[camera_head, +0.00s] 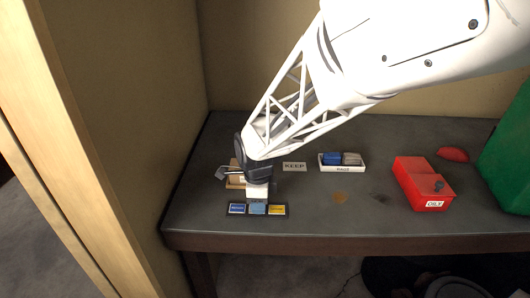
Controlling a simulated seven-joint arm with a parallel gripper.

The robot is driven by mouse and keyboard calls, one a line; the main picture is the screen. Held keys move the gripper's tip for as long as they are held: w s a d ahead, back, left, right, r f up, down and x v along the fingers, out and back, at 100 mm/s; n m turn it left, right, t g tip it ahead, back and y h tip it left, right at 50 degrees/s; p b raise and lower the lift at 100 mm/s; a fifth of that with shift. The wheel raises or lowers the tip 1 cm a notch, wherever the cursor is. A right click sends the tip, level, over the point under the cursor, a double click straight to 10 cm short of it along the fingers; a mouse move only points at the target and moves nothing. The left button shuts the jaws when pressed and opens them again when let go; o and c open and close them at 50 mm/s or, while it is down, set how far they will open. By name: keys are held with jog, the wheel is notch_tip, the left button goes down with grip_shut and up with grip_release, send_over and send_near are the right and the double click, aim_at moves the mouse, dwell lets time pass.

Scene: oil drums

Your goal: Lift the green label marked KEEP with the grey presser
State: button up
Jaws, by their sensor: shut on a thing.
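My gripper (257,180) points down over the left part of the table, its fingers small and partly hidden by its dark wrist. It is shut on a pale grey block, the grey presser (257,193), which shows just below it. The presser is right above or at the back edge of a dark label holder (286,210); I cannot tell whether they touch. The holder bears a dark blue label (237,209), a lighter blue label (257,209) and a yellow label (277,209). A pale plate reading KEEP (294,166) lies behind, to the right. I cannot make out a green label.
A tan block (236,181) with a dark part stands left of my gripper. A white tray (343,169) holds a blue and a grey piece. A red box marked OILY (422,183) and a green container (508,165) stand right. The front middle is clear.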

jog(key=shift+s, duration=0.1)
jog(key=shift+r, duration=3.45)
